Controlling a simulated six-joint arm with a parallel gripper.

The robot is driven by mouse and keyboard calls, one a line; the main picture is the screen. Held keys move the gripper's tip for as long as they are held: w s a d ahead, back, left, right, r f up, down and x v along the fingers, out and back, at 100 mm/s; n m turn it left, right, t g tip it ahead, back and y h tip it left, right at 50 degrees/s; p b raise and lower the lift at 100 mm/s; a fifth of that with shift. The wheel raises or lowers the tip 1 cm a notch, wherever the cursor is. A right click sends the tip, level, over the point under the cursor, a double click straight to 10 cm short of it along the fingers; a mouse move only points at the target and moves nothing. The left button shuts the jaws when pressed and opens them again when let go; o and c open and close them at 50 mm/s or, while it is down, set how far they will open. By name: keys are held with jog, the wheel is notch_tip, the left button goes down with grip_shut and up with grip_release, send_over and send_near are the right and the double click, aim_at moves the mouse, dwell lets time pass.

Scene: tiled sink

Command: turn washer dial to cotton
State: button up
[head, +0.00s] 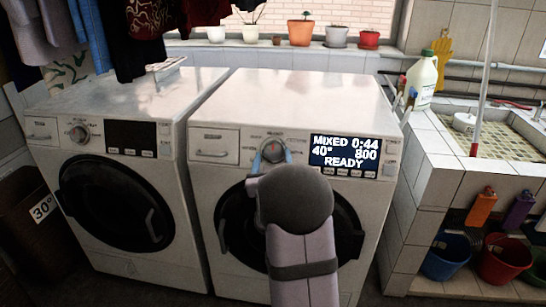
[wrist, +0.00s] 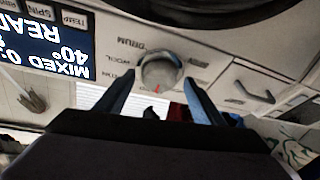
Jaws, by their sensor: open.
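The right washer (head: 300,95) has a round silver dial (head: 273,150) on its front panel. Its lit display (head: 343,152) reads MIXED 0:44, 40°, 800, READY. My gripper (head: 272,157) is open in front of the dial, with one blue finger to each side. In the wrist view, which is upside down, the dial (wrist: 160,70) shows between the fingertips of my gripper (wrist: 158,80), with a visible gap at the right finger. Contact cannot be told. A red mark on the dial points to the bottom of that picture. DRUM and WOOL labels are readable; a cotton label is not.
A second washer (head: 110,150) with a dark display stands at left. A tiled sink (head: 480,130) is at right, with a detergent bottle (head: 422,78) beside it. Hanging clothes (head: 95,30) are at upper left. The right washer's top is clear.

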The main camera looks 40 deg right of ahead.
jog(key=shift+w+d, duration=0.25)
jog(key=c, duration=1)
jog(key=shift+c, duration=0.2)
jog(key=shift+a+f+m+b, duration=0.1)
jog(key=shift+m+b, duration=0.3)
jog(key=shift+w+f+m+h+b, duration=0.1)
jog(key=shift+m+h+b, duration=0.3)
jog(key=shift+m+b, duration=0.15)
jog(key=m+g+h+b, duration=0.1)
jog(key=m, duration=0.2)
jog(key=shift+w+a+b, duration=0.1)
jog(key=shift+a+b, duration=0.05)
jog(key=shift+b, duration=0.15)
jog(key=shift+w+a+m+g+h+b, duration=0.1)
jog(key=shift+m+g+h+b, duration=0.45)
jog(key=shift+m, duration=1.1)
jog(key=shift+w+m+g+h+b, duration=0.15)
jog(key=shift+m+g+h, duration=0.2)
jog(key=shift+m+g, duration=0.85)
jog(key=shift+s+r+m+t, duration=0.1)
jog(key=shift+r+m+t, duration=0.1)
jog(key=shift+m+t, duration=0.3)
